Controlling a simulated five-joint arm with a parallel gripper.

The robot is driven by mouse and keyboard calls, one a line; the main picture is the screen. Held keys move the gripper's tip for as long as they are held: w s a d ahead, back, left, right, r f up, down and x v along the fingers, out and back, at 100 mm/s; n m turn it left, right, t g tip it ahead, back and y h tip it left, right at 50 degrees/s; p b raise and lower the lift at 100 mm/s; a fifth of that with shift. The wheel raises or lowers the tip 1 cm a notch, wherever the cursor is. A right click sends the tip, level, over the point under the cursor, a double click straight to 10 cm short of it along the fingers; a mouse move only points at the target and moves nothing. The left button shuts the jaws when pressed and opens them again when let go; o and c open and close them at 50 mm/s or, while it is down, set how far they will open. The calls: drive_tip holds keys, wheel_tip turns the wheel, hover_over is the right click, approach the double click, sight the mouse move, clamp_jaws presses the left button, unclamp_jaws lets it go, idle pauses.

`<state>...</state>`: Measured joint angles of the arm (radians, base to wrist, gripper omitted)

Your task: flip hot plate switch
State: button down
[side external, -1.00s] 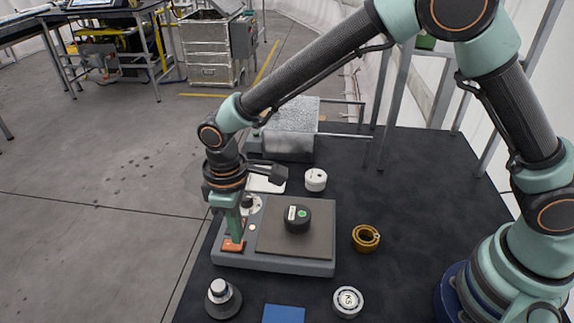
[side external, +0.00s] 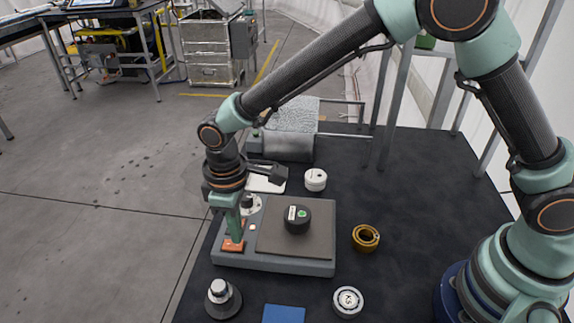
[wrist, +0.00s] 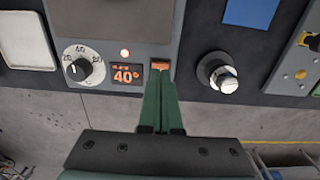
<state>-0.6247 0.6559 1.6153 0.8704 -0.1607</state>
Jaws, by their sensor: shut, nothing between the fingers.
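The hot plate (side external: 290,264) is a grey box with a dark square top, standing on the black table. Its orange switch (side external: 234,246) sits at the front left corner and also shows in the wrist view (wrist: 160,66). My gripper (side external: 236,238) is shut and empty, pointing down with its tips at the switch. In the wrist view the fingertips (wrist: 160,78) reach the switch's edge and cover part of it; I cannot tell if they press it. Beside it are a lit orange display (wrist: 126,75) reading 40°, a small glowing light (wrist: 124,52) and a dial knob (wrist: 77,70).
A black puck (side external: 297,219) sits on the plate. Around the hot plate stand a knobbed round piece (side external: 222,298), a silver round piece (side external: 348,301), a brass ring (side external: 365,238), a white cylinder (side external: 316,179) and a blue pad (side external: 284,314). A foil-like roll (side external: 290,130) lies behind.

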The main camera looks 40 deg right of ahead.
drive_tip(key=shift+f, duration=0.9)
idle(0.9)
drive_tip(key=shift+r, duration=3.55)
drive_tip(key=d+r+m+t, duration=0.2)
drive_tip(key=d+r+m, duration=0.2)
drive_tip(key=d+r, duration=0.9)
drive_tip(key=s+d+m+t, duration=0.3)
drive_tip(key=s+d+m, duration=0.2)
drive_tip(key=s+d, duration=0.4)
drive_tip(key=d, duration=0.5)
drive_tip(key=shift+r+t, duration=0.15)
drive_tip(key=shift+t, duration=0.15)
